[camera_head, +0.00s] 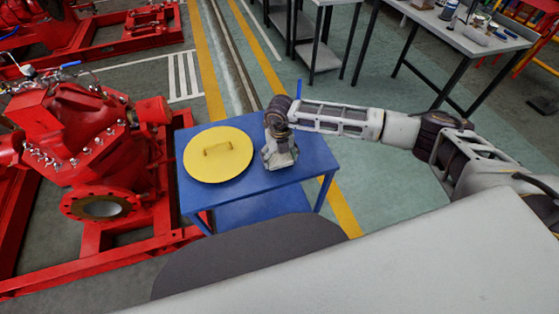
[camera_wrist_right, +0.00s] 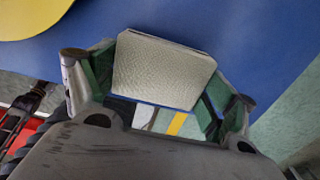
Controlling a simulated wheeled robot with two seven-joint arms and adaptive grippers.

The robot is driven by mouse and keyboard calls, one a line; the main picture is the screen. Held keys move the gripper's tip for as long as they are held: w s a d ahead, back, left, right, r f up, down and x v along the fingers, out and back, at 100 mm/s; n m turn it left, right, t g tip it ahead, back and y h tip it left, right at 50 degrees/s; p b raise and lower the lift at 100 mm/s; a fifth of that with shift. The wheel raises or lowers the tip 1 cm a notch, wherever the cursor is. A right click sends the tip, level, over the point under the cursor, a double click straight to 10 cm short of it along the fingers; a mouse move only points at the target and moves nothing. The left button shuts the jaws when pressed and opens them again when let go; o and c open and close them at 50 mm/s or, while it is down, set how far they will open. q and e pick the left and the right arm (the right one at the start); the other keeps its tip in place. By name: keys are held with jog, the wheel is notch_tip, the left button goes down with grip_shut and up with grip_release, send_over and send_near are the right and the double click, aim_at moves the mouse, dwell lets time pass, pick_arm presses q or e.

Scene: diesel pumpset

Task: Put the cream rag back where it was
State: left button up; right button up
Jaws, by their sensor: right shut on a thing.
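The cream rag (camera_wrist_right: 163,70) is a folded, textured pad between the two green-lined fingers of my right gripper (camera_wrist_right: 158,88) in the right wrist view. The gripper is shut on it. In the head view my right gripper (camera_head: 280,158) is over the right part of the blue table (camera_head: 302,160), pointing down. The rag is mostly hidden there by the gripper. I cannot tell whether the rag touches the tabletop. My left gripper is not in view.
A round yellow lid (camera_head: 218,154) with a handle lies on the table, left of my right gripper. A red pumpset (camera_head: 85,140) stands at the left. A grey workbench (camera_head: 465,35) with small items stands at the back right. The table's right end is bare.

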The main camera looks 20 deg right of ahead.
aim_at(280, 157)
jog(key=shift+f, duration=1.15)
jog(key=o, duration=0.8)
jog(key=shift+r, duration=6)
